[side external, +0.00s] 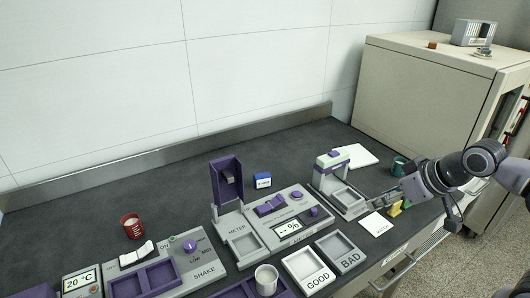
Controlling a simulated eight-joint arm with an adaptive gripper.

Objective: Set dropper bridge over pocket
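A grey piece with a purple band and a pale green top (333,159), which looks like the dropper bridge, stands upright at the back of a small grey station right of centre. The station has a shallow recessed pocket (345,197) in front of that piece. My gripper (386,199) is low at the right, close to the station's right side. Its fingers are small and partly merge with the things behind them, so I cannot tell whether they are open or touch the station.
A white card (376,225) and small yellow and green pieces (397,209) lie under my arm. A teal cup (398,166) and a white pad (356,156) are behind. The METER unit (272,222) and GOOD (308,270) and BAD (340,252) trays are left.

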